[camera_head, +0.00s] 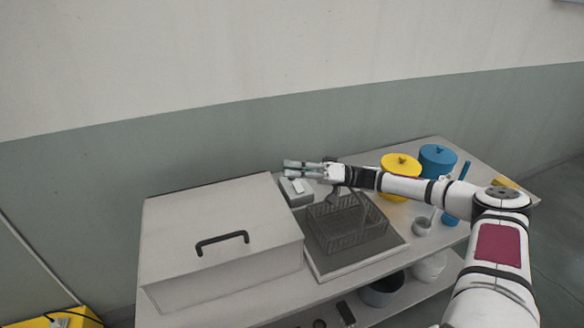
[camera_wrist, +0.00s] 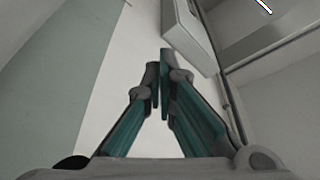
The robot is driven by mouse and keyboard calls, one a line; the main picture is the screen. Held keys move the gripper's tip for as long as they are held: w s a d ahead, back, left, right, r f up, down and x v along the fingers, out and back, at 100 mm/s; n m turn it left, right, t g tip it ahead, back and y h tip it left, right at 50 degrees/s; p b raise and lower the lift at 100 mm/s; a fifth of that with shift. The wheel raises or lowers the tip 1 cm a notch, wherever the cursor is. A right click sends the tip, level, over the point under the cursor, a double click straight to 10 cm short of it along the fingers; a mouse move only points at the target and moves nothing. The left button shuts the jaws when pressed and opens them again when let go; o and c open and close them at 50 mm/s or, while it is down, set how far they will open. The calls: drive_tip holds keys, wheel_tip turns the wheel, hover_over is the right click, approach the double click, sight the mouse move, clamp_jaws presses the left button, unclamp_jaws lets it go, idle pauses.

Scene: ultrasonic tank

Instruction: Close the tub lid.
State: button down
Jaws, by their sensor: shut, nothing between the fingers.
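The tub (camera_head: 235,284) is a large light grey box on the left half of the bench. Its flat grey lid (camera_head: 205,208), with a black handle (camera_head: 222,242), lies over the top, and no open gap shows in the head view. My gripper (camera_head: 288,167) is shut and empty. It is raised behind and to the right of the lid, apart from it, pointing left. In the wrist view its fingertips (camera_wrist: 159,65) meet above a pale surface. The lid's rear edge and hinge side are not clearly seen.
A dark wire basket (camera_head: 346,222) stands on a grey mat right of the tub. A small grey box (camera_head: 297,190) sits below my gripper. Yellow (camera_head: 400,162) and blue (camera_head: 437,160) lidded pots and a small cup (camera_head: 422,227) stand farther right. A wall runs behind.

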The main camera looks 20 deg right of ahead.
wheel_tip(320, 180, up, 10)
drive_tip(key=s+a+f+g+h, duration=0.3)
drive_tip(key=s+a+g+h, duration=0.1)
drive_tip(key=s+a+h, duration=0.25)
drive_tip(key=s+a+f+g+h, duration=0.3)
drive_tip(key=s+a+g+h, duration=0.1)
drive_tip(key=s+a+h, duration=0.3)
drive_tip(key=s+d+r+m+t+h, duration=0.3)
drive_tip(key=s+d+r+t, duration=0.1)
drive_tip(key=s+r, duration=0.4)
drive_tip(key=s+d+r+m+t+h, duration=0.3)
drive_tip(key=s+r, duration=0.5)
drive_tip(key=s, duration=0.4)
drive_tip(key=shift+d+r+t+h, duration=0.35)
drive_tip(key=shift+d+t, duration=0.1)
drive_tip(key=shift+t, duration=0.35)
